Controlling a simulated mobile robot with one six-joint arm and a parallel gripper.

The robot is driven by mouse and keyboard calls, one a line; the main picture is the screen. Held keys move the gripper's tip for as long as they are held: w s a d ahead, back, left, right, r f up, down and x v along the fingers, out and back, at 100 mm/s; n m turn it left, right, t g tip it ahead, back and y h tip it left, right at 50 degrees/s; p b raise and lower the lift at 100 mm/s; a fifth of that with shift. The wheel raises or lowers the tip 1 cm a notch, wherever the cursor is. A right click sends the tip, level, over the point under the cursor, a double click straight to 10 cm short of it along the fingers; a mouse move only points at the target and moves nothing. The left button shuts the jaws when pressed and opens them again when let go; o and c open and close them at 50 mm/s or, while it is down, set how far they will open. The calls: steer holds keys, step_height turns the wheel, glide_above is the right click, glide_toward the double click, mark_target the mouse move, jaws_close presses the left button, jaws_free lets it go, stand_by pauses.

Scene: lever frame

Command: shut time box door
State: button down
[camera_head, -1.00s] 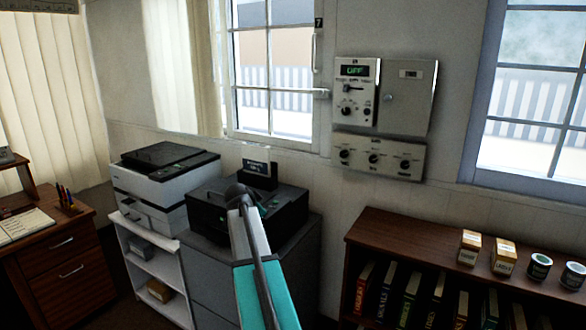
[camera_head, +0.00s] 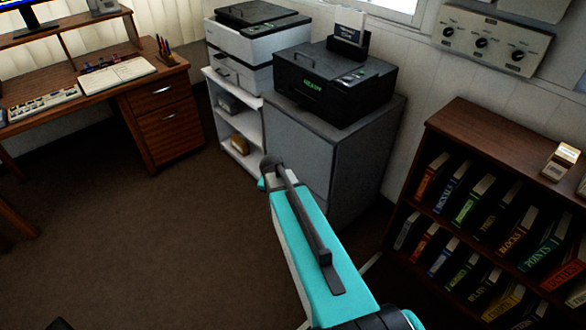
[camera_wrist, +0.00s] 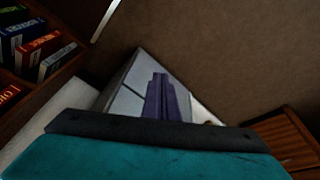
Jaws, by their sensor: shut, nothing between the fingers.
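The time box is almost wholly out of the picture; only a grey lower edge (camera_head: 545,8) above the knob panel shows at the top right of the head view. Its door cannot be seen, so I cannot tell how it stands now. My gripper (camera_wrist: 160,80) shows in the wrist view as two dark purplish fingers close together, shut and empty. It is over the grey cabinet area, away from the box. In the head view my teal arm reaches up from the bottom; the fingers cannot be made out there.
A knob panel (camera_head: 490,40) is on the wall. A black printer (camera_head: 335,82) stands on a grey cabinet (camera_head: 325,150); a white printer (camera_head: 255,45) stands left of it. A bookcase (camera_head: 490,135) is at right, a desk (camera_head: 100,85) at left. Carpet (camera_head: 130,240) is open at lower left.

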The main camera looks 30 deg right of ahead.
steer(key=s+a+f+n+g+y+b, duration=0.2)
steer(key=s+a+f+n+g, duration=0.15)
steer(key=s+a+f, duration=1)
steer(key=s+a+f+n+g+b, duration=0.1)
steer(key=s+a+f, duration=0.1)
steer(key=s+f, duration=0.2)
steer(key=s+a+f+n+g+b, duration=0.1)
steer(key=s+f, duration=0.3)
steer(key=s, duration=0.6)
steer(key=s+a+f+n+g+b, duration=0.1)
steer(key=s+a+f+n, duration=0.2)
steer(key=s, duration=0.3)
steer(key=shift+s+a+f+y, duration=0.3)
steer(key=shift+s+a+f, duration=0.1)
steer(key=shift+g, duration=0.25)
